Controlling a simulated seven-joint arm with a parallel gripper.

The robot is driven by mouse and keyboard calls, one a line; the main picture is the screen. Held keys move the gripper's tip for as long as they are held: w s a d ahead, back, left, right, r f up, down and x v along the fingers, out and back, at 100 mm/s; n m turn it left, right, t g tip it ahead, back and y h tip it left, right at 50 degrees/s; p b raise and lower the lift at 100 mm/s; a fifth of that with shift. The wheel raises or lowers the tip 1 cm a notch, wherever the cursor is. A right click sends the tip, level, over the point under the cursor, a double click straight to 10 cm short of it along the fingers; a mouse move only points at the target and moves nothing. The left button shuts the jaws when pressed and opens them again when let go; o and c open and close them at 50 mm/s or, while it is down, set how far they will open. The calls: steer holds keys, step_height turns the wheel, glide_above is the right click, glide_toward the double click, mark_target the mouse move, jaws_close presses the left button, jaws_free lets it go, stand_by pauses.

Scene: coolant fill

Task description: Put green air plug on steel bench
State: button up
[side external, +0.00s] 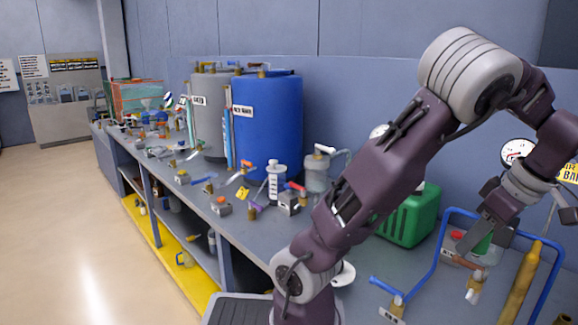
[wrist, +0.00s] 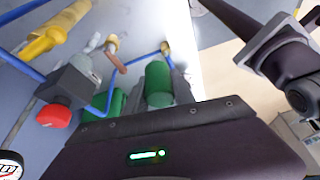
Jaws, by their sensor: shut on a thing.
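My gripper (side external: 482,230) is at the right of the side view, pointing down and shut on the green air plug (side external: 483,243). The plug is a short green cylinder, partly hidden by the fingers. In the wrist view the green plug (wrist: 158,83) shows just beyond the dark gripper body. The steel bench (side external: 385,262) is the long grey top running along the wall. The plug is over the fittings at its right end; I cannot tell whether it touches them.
A blue pipe frame (side external: 437,245), a yellow cylinder (side external: 520,285) and a red-knobbed grey box (wrist: 68,90) crowd the gripper. A green jug (side external: 408,218) stands left of it. Blue (side external: 268,125) and grey drums stand farther back. Bare bench shows in front of the jug.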

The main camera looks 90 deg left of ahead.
step_height(320, 180, down, 25)
steer(key=shift+f, duration=0.15)
steer(key=shift+f, duration=0.1)
steer(key=o, duration=1.1)
steer(key=shift+c, duration=0.2)
